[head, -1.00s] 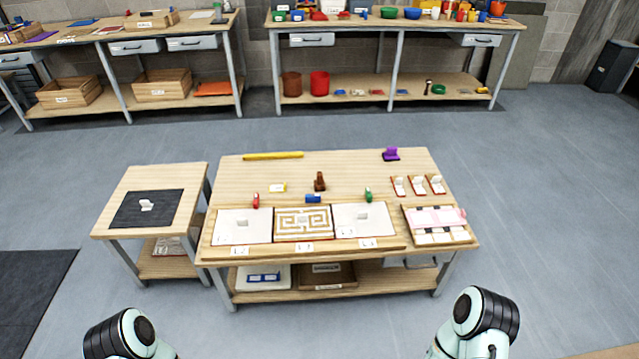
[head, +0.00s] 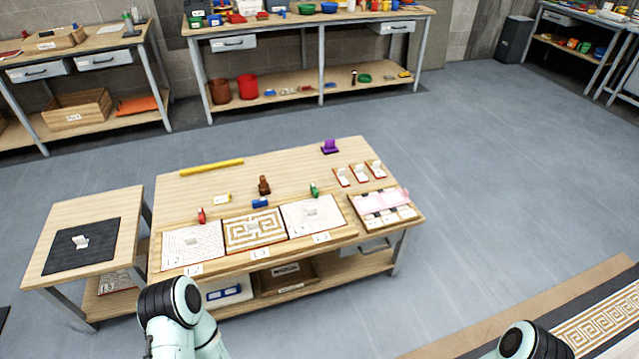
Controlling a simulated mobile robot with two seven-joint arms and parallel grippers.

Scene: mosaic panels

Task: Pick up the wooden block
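A small brown upright piece (head: 264,186), which may be the wooden block, stands on the wooden work table (head: 290,160) behind the mosaic panels. It is too small to be sure of its material. A small blue block (head: 260,203) lies in front of it, near the patterned middle panel (head: 254,230). Only links of my two arms show at the bottom edge, well short of the brown piece. Neither gripper's fingers are in view.
A red piece (head: 201,215), a green piece (head: 314,190), a yellow bar (head: 212,167) and a purple piece (head: 330,147) lie on the table. A side table (head: 110,210) stands left. The floor to the right is clear, with a patterned strip (head: 600,325) at lower right.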

